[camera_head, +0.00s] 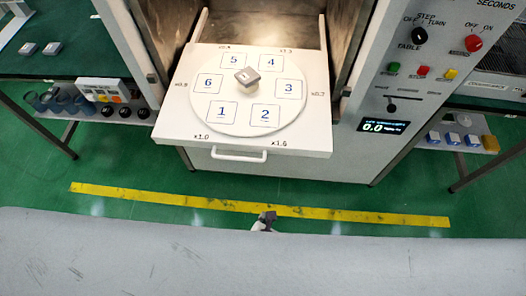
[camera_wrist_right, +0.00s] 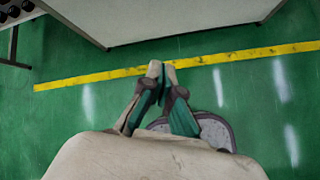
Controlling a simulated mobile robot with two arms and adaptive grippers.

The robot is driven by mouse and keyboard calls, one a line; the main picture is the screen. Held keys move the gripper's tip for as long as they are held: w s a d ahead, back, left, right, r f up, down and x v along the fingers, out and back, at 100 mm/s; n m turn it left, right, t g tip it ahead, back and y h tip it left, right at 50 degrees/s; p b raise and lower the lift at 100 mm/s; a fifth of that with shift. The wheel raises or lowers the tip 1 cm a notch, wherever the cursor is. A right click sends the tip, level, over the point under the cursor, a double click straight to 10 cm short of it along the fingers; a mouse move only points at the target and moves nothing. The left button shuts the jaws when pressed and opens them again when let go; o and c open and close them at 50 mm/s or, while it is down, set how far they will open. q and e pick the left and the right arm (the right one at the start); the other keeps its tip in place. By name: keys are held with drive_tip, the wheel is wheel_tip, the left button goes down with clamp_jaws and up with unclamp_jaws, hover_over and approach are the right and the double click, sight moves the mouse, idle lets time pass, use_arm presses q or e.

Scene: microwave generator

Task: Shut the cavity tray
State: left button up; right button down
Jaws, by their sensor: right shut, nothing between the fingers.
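The white cavity tray (camera_head: 185,123) is pulled out of the lit cavity toward me. It carries a round turntable with numbered squares 1 to 6 and a small grey block (camera_head: 247,75) near its middle. A white handle (camera_head: 239,155) is on the tray's front face. My right gripper (camera_head: 267,216) shows small in the head view, below and a little right of the handle, apart from it, over the yellow floor line. In the right wrist view my right gripper (camera_wrist_right: 161,70) is shut and empty, its fingertips together. My left gripper is not in view.
A control panel (camera_head: 415,75) with buttons and a display stands right of the cavity. Side tables (camera_head: 65,65) with small items stand at left and right. Green floor with a yellow line (camera_head: 150,197) lies clear before the tray.

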wheel_tip(320, 180, up, 16)
drive_tip(key=w+a+r+n+t, duration=0.1)
drive_tip(key=w+a+n+t, duration=0.1)
drive_tip(key=n+t, duration=0.25)
approach(262, 148)
wheel_tip(262, 148, down, 3)
drive_tip(key=w, duration=0.3)
drive_tip(key=w+g+p, duration=0.1)
drive_tip(key=w, duration=0.1)
drive_tip(key=shift+a+r+n+h, duration=0.1)
drive_tip(key=shift+a+n+h, duration=0.1)
drive_tip(key=shift+n+h, duration=0.15)
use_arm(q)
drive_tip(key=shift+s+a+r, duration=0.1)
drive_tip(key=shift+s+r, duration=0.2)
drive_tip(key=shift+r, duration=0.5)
use_arm(e)
drive_tip(key=shift+w, duration=0.6)
use_arm(q)
drive_tip(key=shift+p, duration=0.3)
